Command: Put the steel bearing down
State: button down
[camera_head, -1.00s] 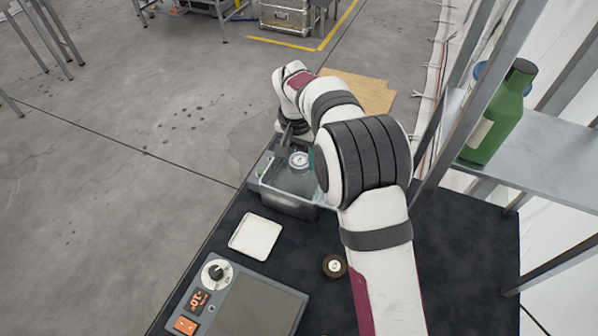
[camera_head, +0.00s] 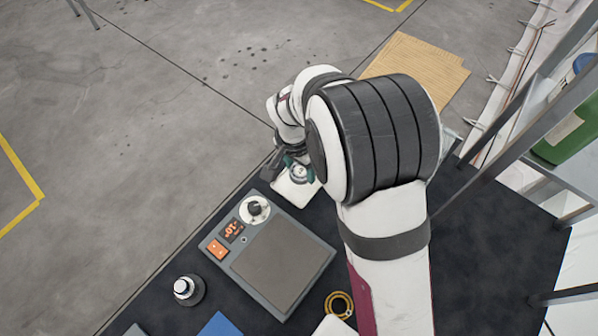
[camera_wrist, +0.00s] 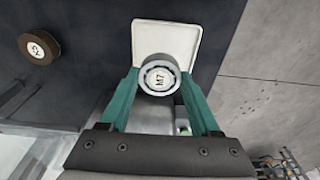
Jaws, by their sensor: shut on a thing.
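I cannot tell whether the bearing touches the tray.
A grey device with dial and orange display (camera_head: 272,262) stands close to the tray. A shelf post is right.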

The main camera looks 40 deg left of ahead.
aim_at(297, 178)
jog(key=shift+s+a+f, duration=0.1)
jog(key=shift+a+f, duration=0.05)
jog(key=shift+f, duration=0.95)
jog(key=shift+a+f, duration=0.15)
jog(key=shift+f, duration=0.95)
jog(key=shift+f, duration=0.1)
